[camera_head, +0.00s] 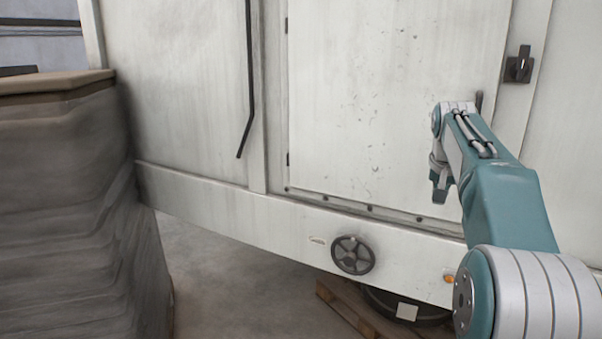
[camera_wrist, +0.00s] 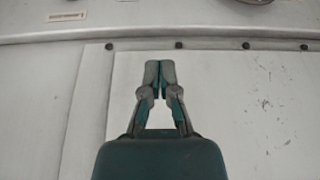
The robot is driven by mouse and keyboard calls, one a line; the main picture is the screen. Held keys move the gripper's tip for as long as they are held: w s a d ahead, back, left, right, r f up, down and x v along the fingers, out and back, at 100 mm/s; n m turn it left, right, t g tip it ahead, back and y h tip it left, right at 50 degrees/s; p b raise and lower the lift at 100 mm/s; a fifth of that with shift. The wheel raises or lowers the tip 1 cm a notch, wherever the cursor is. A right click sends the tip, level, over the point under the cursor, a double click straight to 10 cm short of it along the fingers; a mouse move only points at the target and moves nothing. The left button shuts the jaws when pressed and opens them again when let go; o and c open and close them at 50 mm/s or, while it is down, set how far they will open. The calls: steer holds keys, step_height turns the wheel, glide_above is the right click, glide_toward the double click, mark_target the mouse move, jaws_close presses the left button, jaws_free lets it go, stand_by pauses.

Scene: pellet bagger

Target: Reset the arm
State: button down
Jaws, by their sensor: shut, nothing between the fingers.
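My arm reaches up from the lower right in the head view, bent, with its end in front of the pale machine's door panel (camera_head: 390,100). My gripper (camera_wrist: 160,66) shows in the middle of the wrist view, its two fingertips together and nothing between them. Behind the fingers lie the panel (camera_wrist: 230,110) and a row of dark bolts near its edge. In the head view the gripper's fingers are not clear. I cannot tell how far they are from the panel.
A dark handwheel (camera_head: 353,255) sits on the machine's lower rail. A black latch (camera_head: 518,66) is at the upper right, and a black bar (camera_head: 249,80) hangs left of the panel. A wrapped stack (camera_head: 70,200) stands at left. Grey floor (camera_head: 225,265) lies between.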

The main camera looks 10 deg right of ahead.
steer(key=s+a+f+n+t+y, duration=0.1)
steer(key=s+a+n, duration=0.3)
steer(key=s+a, duration=1.15)
steer(key=s+a+f+n, duration=0.1)
steer(key=s+a+f, duration=0.3)
steer(key=s+f, duration=0.2)
steer(key=s+a+f+n+t+y, duration=0.1)
steer(key=s+a+f, duration=0.3)
steer(key=s, duration=0.5)
step_height(320, 180, down, 2)
steer(key=shift+f+n, duration=0.25)
steer(key=shift+n, duration=0.05)
steer(key=shift+a, duration=0.1)
